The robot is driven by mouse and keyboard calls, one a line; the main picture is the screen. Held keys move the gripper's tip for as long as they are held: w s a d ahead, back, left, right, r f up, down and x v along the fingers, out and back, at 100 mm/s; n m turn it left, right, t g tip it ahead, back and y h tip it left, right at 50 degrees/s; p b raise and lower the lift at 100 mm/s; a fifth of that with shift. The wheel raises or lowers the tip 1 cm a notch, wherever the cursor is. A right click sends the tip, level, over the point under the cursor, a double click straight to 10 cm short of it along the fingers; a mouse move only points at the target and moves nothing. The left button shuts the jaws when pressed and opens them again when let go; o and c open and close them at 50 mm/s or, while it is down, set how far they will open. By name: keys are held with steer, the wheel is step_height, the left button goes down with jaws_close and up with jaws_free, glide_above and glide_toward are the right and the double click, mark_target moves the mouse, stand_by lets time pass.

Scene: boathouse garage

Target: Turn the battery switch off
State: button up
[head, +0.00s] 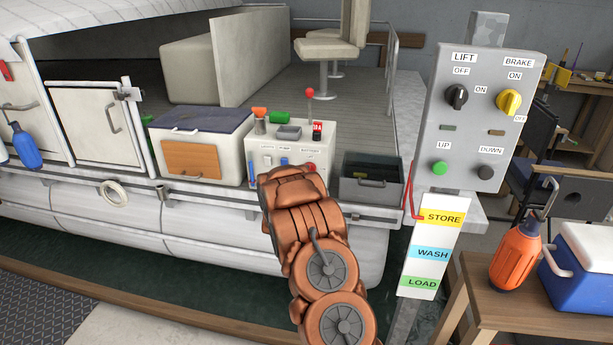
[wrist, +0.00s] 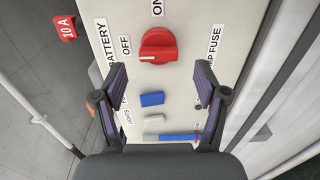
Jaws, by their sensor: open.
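The red battery switch (wrist: 158,45) is a round knob with a raised grip on a white panel, in the upper middle of the wrist view. A BATTERY label and an OFF label (wrist: 125,45) stand left of it, and an ON label (wrist: 157,8) stands above it. A small white mark shows at the knob's lower left side. My gripper (wrist: 161,78) is open and empty, its two fingers apart, with the knob ahead between their lines. In the head view the white console (head: 259,133) stands on the boat deck, and my arm hides my fingers.
A blue rocker (wrist: 152,99) and a white rocker (wrist: 154,120) lie below the knob. A red 10 A tag (wrist: 67,28) is at the left. A cooler (head: 204,143) and a grey bin (head: 371,177) flank the console. The lift control box (head: 480,120) stands to the right.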

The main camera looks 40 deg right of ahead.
steer(key=v, duration=0.8)
steer(key=shift+s, duration=0.15)
steer(key=shift+a+r, duration=0.15)
steer(key=shift+a, duration=0.05)
